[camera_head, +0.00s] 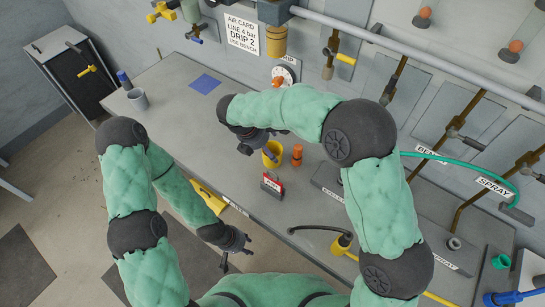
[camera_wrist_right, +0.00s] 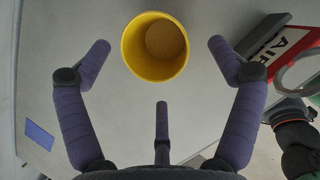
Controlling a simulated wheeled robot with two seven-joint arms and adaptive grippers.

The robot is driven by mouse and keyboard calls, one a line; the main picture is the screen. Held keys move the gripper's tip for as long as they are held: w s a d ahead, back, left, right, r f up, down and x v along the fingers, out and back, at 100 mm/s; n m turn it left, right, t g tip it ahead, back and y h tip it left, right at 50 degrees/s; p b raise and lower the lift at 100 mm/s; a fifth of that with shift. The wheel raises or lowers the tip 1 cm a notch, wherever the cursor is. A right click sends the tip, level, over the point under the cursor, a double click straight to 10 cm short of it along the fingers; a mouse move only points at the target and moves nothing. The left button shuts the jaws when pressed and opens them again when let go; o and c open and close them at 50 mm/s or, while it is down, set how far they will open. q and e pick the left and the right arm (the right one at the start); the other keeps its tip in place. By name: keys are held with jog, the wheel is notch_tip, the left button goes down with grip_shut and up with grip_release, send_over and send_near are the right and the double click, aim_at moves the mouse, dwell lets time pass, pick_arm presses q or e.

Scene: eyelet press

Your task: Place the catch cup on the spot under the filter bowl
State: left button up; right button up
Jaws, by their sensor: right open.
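A yellow cup (camera_head: 271,153), which looks like the catch cup, stands upright on the grey bench. In the right wrist view the cup (camera_wrist_right: 155,47) is empty. My right gripper (camera_head: 257,142) is open beside it, with its fingers spread near the cup and apart from it. An amber filter bowl (camera_head: 277,42) hangs from the wall pipe, beside the white sign. The bench directly under it is partly hidden by my right arm. A blue square (camera_head: 205,83) lies flat on the bench left of it. My left gripper (camera_head: 237,244) is open and empty in front of the bench edge.
An orange fitting (camera_head: 297,155) and a red-and-white sign block (camera_head: 271,185) stand close to the cup. A grey cup (camera_head: 138,99) and a blue bottle (camera_head: 124,80) are at the far left. Bench between grey and yellow cups is mostly clear.

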jog(key=b+x, duration=0.1)
jog(key=x, duration=0.4)
jog(key=c, duration=1.3)
jog(key=shift+o, duration=0.2)
jog(key=shift+r, duration=0.5)
notch_tip(320, 180, up, 2)
jog(key=shift+a+r+p, duration=0.1)
jog(key=shift+r+p, duration=0.05)
jog(key=shift+p, duration=0.3)
jog(key=s+a+r+p, duration=0.3)
jog(key=s+a+r, duration=0.4)
jog(key=a+r, duration=0.3)
jog(key=shift+a, duration=1.05)
